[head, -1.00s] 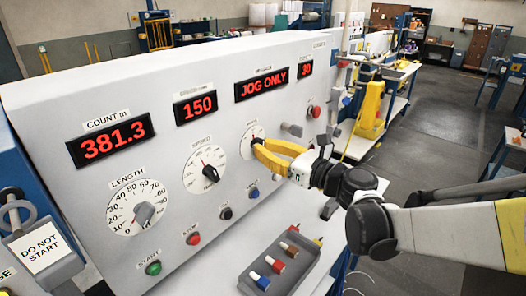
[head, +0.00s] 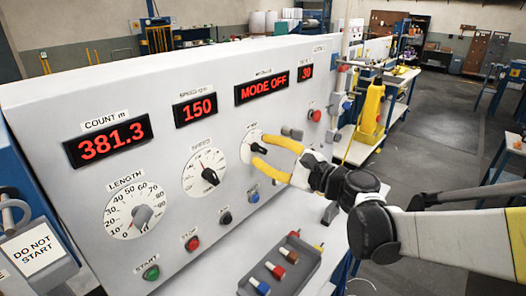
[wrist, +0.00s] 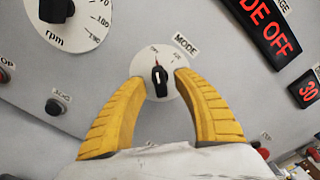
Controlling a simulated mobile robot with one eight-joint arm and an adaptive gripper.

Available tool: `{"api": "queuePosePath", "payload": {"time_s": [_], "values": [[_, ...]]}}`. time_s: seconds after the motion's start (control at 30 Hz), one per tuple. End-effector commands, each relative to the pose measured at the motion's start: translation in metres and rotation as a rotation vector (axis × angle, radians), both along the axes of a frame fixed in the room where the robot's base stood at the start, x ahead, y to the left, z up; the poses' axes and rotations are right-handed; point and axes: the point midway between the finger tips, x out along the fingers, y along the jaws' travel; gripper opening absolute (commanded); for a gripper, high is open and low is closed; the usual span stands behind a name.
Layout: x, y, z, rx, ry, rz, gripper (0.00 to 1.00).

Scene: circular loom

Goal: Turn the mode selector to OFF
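The mode selector is a black knob (wrist: 159,80) on a round white dial under a MODE label in the wrist view. Its pointer is turned toward a mark at the dial's upper left; the small lettering there is hard to read. The mode display (head: 262,86) reads MODE OFF in red. My gripper (wrist: 158,82) has its yellow fingers spread on both sides of the knob, with a gap on each side. In the head view my gripper (head: 258,151) is in front of the mode dial, and the black knob (head: 258,148) shows between the fingertips.
The speed dial (head: 205,173) and length dial (head: 136,207) are to the left on the same grey panel. Several push buttons run along below. A tray (head: 310,262) of coloured pieces lies on the ledge beneath. A DO NOT START tag (head: 33,251) hangs at left.

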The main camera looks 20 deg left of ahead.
Motion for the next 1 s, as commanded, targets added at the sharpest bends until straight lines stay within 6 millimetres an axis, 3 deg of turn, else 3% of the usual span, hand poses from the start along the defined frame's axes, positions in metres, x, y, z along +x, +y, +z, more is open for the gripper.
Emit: {"api": "queuePosePath", "payload": {"time_s": [0.5, 1.0], "values": [[-0.025, -0.063, 0.0, 0.0, 0.001, -0.002, 0.36], [-0.027, -0.064, 0.0, 0.0, 0.001, 0.0, 0.36]]}}
